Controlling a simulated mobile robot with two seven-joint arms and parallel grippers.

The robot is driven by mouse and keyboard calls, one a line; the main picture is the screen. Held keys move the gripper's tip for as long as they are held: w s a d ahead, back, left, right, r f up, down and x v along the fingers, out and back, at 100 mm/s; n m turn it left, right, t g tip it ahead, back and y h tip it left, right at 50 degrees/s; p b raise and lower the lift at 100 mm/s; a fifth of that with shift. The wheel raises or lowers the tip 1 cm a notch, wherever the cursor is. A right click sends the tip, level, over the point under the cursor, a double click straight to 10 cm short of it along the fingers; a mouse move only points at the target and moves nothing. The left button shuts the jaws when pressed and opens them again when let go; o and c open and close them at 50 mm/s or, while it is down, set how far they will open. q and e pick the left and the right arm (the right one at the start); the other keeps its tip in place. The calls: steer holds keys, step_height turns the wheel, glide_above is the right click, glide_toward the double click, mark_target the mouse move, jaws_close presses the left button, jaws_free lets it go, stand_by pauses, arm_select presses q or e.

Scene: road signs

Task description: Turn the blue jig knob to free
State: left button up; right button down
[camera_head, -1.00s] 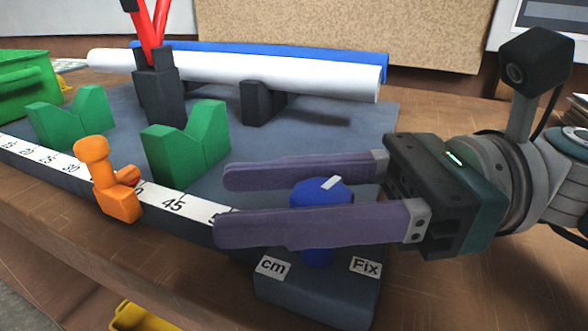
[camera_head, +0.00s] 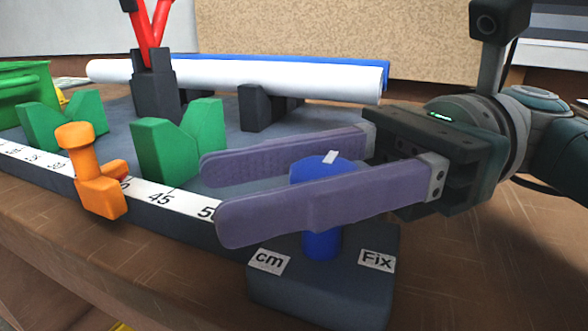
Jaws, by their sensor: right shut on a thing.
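The blue jig knob (camera_head: 321,243) stands on a dark block (camera_head: 318,286) at the front right corner of the jig. A short white mark (camera_head: 330,157) shows on its top, running slightly slantwise. The block carries a "cm" label (camera_head: 270,261) and a "Fix" label (camera_head: 376,260); I see no "free" label. My right gripper (camera_head: 213,198) reaches in from the right, its two long purple fingers shut on the knob, one on the near side and one on the far side. The near finger hides the knob's middle. My left gripper is not in view.
An orange stop (camera_head: 97,185) sits on the white scale (camera_head: 160,197) along the front edge. Green V-blocks (camera_head: 180,140) stand behind it. A white tube (camera_head: 290,74) lies across dark supports at the back. Bare wooden bench (camera_head: 470,260) lies to the right.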

mark_target(355, 166)
steer(key=shift+c, duration=2)
jaws_free()
steer(key=b+v, duration=0.1)
steer(key=v, duration=0.3)
steer(key=b+v, duration=0.2)
steer(key=v, duration=0.2)
steer(key=shift+w+d+f+b, duration=0.2)
steer(key=shift+d+f+b, duration=0.05)
steer(key=shift+d+b, duration=0.05)
steer(key=shift+w+d+r, duration=0.15)
steer(key=shift+w+d, duration=0.05)
steer(key=shift+d, duration=0.35)
